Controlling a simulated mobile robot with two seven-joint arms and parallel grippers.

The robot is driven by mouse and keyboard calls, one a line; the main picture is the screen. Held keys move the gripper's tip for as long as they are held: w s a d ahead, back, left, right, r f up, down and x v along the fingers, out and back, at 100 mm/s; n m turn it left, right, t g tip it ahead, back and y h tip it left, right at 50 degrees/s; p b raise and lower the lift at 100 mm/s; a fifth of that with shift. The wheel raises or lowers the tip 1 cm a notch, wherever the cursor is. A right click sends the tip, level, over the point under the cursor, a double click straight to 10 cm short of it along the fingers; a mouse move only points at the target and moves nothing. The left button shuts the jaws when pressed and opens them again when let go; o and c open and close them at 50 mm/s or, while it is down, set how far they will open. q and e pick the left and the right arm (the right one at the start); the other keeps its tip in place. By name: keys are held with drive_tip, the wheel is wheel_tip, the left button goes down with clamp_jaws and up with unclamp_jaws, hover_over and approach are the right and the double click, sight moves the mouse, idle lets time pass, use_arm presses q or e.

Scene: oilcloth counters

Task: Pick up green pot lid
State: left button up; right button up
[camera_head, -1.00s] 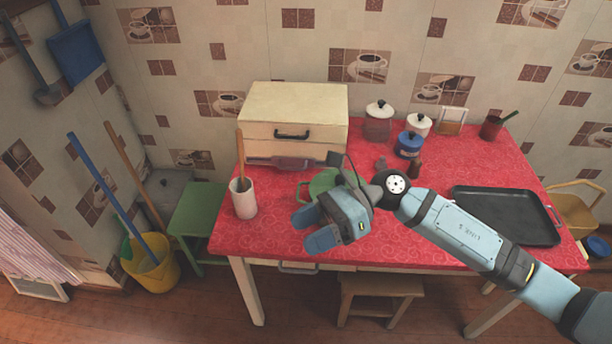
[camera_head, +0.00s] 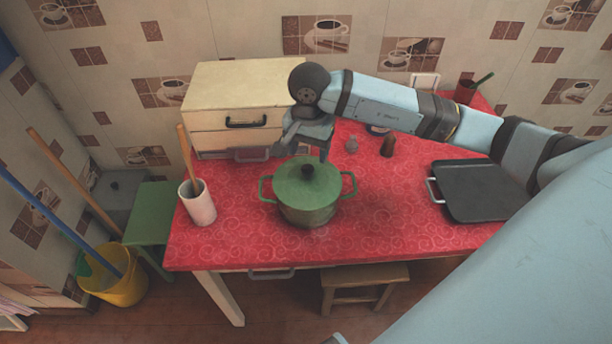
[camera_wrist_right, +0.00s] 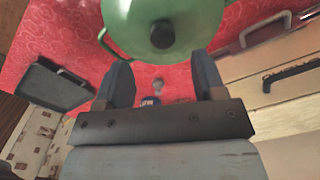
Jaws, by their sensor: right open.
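The green pot lid (camera_head: 292,184), with a dark round knob, sits on a green two-handled pot (camera_head: 308,215) on the red table. The lid also fills the top middle of the right wrist view (camera_wrist_right: 140,18), its knob in line with the gap between the fingers. My right gripper (camera_head: 306,148) is open and empty, just behind the lid and pointing down; it shows no grip on the knob. Its two fingers also show in the wrist view (camera_wrist_right: 162,78). My left gripper is not in view.
A cream drawer box (camera_head: 235,85) stands behind left, and a white cup with a wooden handle (camera_head: 198,205) stands left of the pot. A black tray (camera_head: 478,190) lies right. The red cloth between pot and tray is clear.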

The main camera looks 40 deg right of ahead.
sight(307, 168)
wheel_tip(307, 168, down, 8)
drive_tip(key=shift+w+a+r, duration=0.1)
drive_tip(key=shift+r, duration=0.05)
idle(0.3)
drive_tip(key=shift+c, duration=0.2)
drive_tip(key=c, duration=1.1)
